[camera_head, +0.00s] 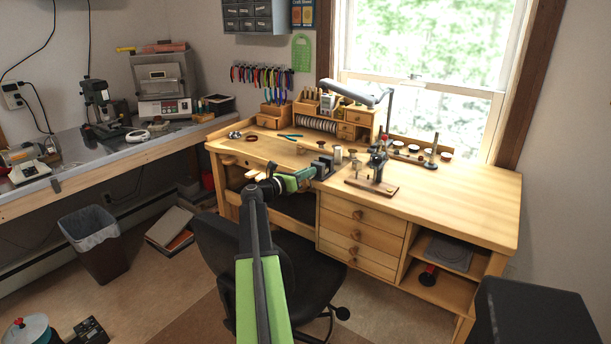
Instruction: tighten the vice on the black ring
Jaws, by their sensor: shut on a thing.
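The vice (325,162) is a small dark grey block at the front edge of the wooden workbench (450,205), near the middle of the view. My gripper (312,175) reaches up to the vice's near left side at the bench edge. It is shut on what looks like the vice handle, which its fingers mostly hide. I cannot make out the black ring between the vice jaws at this size. The gap between the jaws is too small to judge.
A small drill stand (377,165) stands just right of the vice. A lamp (352,92) arches over the bench's back. A black chair (225,255) stands below my arm. Small wooden drawers (355,120) stand behind. The bench's right top is clear.

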